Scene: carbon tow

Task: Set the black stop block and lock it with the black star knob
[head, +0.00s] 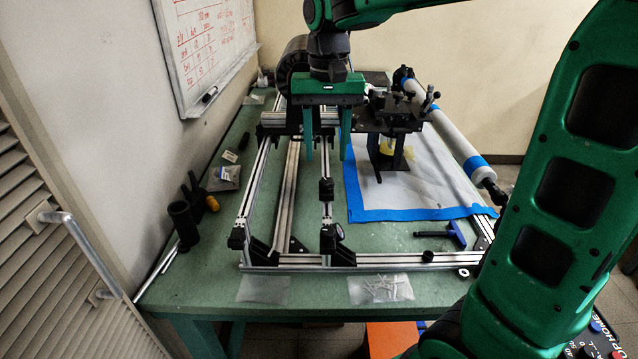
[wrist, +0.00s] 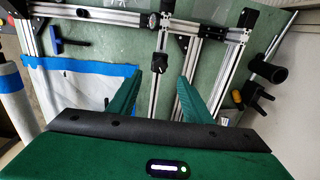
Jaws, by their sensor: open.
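A black block (head: 326,190), which looks like the stop block, sits on the middle rail (head: 326,212) of the aluminium frame. A rounded black part (head: 337,232), likely the star knob, is at the rail's near end beside a black bracket. A dark rounded part, probably the same one, shows near the top of the wrist view (wrist: 155,20). I cannot make out its star shape. My gripper (head: 327,157) is open and empty, its green fingers pointing down above the frame, beyond the block. In the wrist view the fingers (wrist: 172,82) stand apart with a rail between them.
A white sheet edged with blue tape (head: 400,214) lies right of the rails. Bags of small parts (head: 380,289) lie at the front edge. A roll (head: 450,135) lies at right.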

